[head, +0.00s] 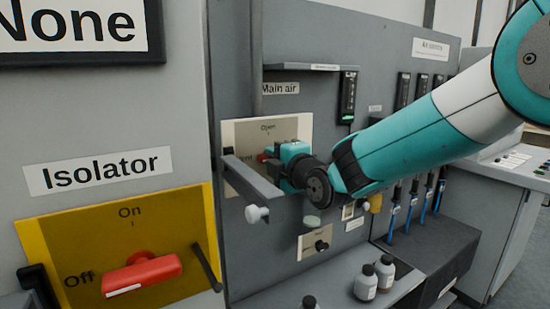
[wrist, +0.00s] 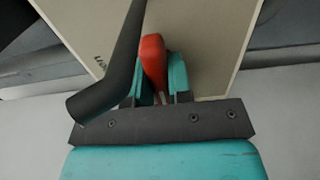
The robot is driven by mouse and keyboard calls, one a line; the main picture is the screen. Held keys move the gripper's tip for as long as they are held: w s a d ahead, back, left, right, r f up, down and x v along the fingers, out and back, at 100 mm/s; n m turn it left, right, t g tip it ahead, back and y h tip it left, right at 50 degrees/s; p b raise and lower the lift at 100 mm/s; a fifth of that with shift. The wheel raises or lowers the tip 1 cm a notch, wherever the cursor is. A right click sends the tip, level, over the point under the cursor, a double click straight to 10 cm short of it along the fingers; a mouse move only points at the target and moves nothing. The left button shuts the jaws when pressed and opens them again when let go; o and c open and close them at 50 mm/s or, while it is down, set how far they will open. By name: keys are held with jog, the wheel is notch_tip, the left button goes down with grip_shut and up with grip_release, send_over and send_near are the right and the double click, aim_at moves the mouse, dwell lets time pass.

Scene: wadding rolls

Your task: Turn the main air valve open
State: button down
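The main air valve is a red handle (head: 264,157) on a cream plate (head: 240,131) under a "Main air" label. "Open" is printed at the plate's top; another word at its left is mostly hidden. My gripper (head: 276,155) is at the plate, its teal fingers around the handle. In the wrist view the red handle (wrist: 152,58) lies between the two fingertips (wrist: 158,80), close against both, so the gripper looks shut on it. In the head view the gripper and wrist hide most of the handle, and its exact angle is hard to tell.
A grey bar (head: 252,178) stands out from the panel close to my gripper; a dark bar (wrist: 113,75) crosses the wrist view's left. A shelf (head: 300,67) juts above. The red isolator handle (head: 142,275) is at lower left. Bottles (head: 366,282) stand below.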

jog(key=shift+f+b, duration=0.1)
jog(key=shift+b, duration=0.2)
jog(key=m+b, duration=0.2)
jog(key=shift+f+m+b, duration=0.15)
jog(key=shift+m+b, duration=0.15)
jog(key=shift+m, duration=0.1)
jog(key=m+b, duration=0.4)
jog(key=m, duration=0.1)
jog(key=m+b, duration=0.3)
jog(key=m, duration=0.2)
jog(key=shift+m, duration=0.4)
jog(key=m+b, duration=0.1)
jog(key=m, duration=0.3)
jog(key=shift+b, duration=0.35)
jog(key=shift+m, duration=0.3)
jog(key=c, duration=1)
grip_release()
jog(key=shift+r, duration=0.2)
jog(key=shift+c, duration=0.2)
